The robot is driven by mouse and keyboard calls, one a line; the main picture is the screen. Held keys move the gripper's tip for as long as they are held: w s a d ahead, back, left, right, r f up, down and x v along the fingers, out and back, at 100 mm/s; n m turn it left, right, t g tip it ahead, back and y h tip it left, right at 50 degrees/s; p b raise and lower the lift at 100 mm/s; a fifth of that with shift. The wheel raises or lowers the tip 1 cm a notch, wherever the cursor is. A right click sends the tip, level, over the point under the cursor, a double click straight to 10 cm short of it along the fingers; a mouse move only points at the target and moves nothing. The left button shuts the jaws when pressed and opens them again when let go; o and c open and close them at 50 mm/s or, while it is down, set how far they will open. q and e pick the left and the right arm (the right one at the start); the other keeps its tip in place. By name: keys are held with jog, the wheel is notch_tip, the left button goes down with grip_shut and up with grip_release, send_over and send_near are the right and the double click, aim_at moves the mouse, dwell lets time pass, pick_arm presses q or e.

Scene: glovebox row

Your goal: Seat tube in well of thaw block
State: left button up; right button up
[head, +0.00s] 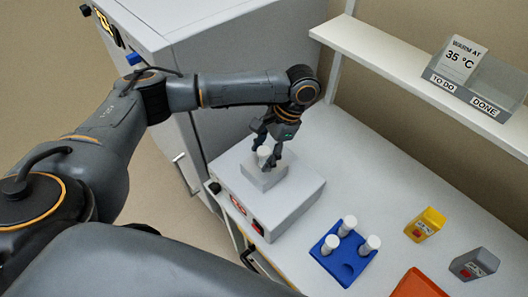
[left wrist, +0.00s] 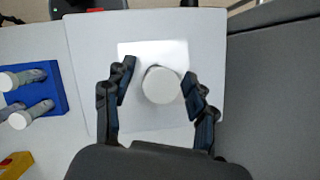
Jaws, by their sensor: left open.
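A white-capped tube (head: 264,152) stands upright at the pale thaw block (head: 262,178), which sits on a grey box-shaped unit (head: 290,205). How deep the tube sits in a well is hidden by its cap and my fingers. My left gripper (head: 270,143) is open above the block, its fingers around the tube. In the left wrist view, the round cap (left wrist: 162,85) lies between the open fingertips (left wrist: 158,76), with a gap on the left and the right finger close to it. The block's bright top (left wrist: 150,48) shows behind the cap. My right gripper is not in view.
A blue rack (head: 330,263) with three white-capped tubes stands right of the unit. Yellow (head: 425,225) and grey (head: 474,264) containers and an orange item (head: 418,284) lie further right. A shelf (head: 400,62) with a sign holder runs above the bench; a cabinet (head: 185,60) stands at left.

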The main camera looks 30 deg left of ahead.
pick_arm(q)
jog(key=v, duration=1.2)
